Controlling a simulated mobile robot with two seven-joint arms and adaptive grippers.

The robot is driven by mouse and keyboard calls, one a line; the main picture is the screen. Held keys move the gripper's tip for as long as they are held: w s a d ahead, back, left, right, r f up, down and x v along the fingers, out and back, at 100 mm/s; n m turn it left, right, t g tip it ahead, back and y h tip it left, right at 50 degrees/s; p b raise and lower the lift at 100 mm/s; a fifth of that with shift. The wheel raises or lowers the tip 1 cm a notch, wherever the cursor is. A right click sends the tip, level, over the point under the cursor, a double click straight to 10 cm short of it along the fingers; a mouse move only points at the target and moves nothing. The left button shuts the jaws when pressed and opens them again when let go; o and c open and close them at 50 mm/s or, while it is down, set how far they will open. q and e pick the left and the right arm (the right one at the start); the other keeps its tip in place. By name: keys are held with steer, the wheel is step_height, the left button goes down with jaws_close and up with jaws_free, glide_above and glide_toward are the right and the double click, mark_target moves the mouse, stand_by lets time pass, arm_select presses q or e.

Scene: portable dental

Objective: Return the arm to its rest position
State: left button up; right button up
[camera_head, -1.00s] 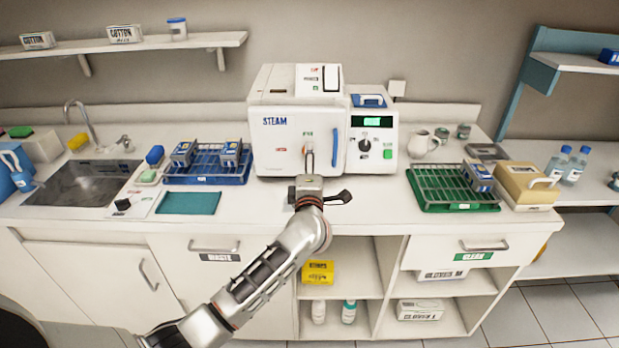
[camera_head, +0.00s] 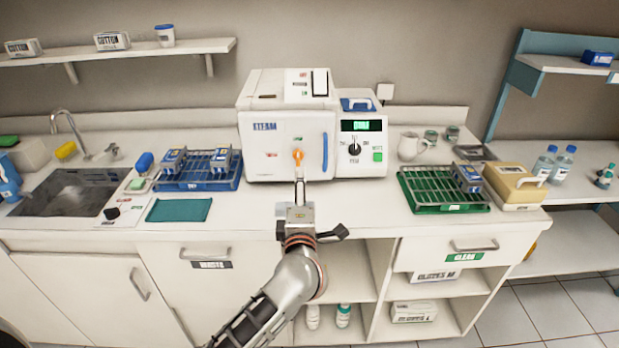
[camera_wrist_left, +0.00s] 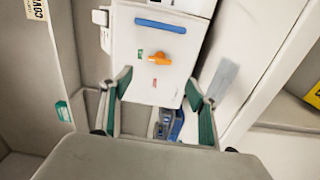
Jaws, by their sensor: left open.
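My left arm comes in from the bottom of the head view. Its gripper (camera_head: 299,190) is in front of the white steam sterilizer (camera_head: 262,152), above the counter's front part. In the left wrist view the two green-padded fingers of this gripper (camera_wrist_left: 158,92) are spread wide with nothing between them. The sterilizer's orange knob (camera_head: 298,156) shows just beyond the fingers and also appears in the left wrist view (camera_wrist_left: 160,58), clear of both fingers. The sterilizer door (camera_head: 280,168) looks closed. My right gripper is not in view.
A blue rack (camera_head: 200,184) with two blue-grey packs stands left of the sterilizer; a green rack (camera_head: 445,207) with a pack stands right. A beige box (camera_head: 515,184) is beside it. A teal cloth (camera_head: 179,210) lies on the counter. Open shelves (camera_head: 420,289) are below.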

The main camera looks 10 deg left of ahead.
arm_select(q)
steer(key=s+d+f+m+h, duration=0.3)
steer(key=s+f+m+h, duration=0.7)
steer(key=s+f+m, duration=0.65)
steer(key=s+a+f+m+g+y, duration=0.1)
steer(key=s+a+f+m+g, duration=0.2)
steer(key=s+f, duration=0.4)
steer(key=s+a+f+m+g+y, duration=0.2)
steer(key=s+a+f+m+g, duration=0.2)
steer(key=s+f, duration=0.4)
steer(key=shift+f+m, duration=0.3)
steer(key=shift+m, duration=0.45)
steer(key=shift+d, duration=0.1)
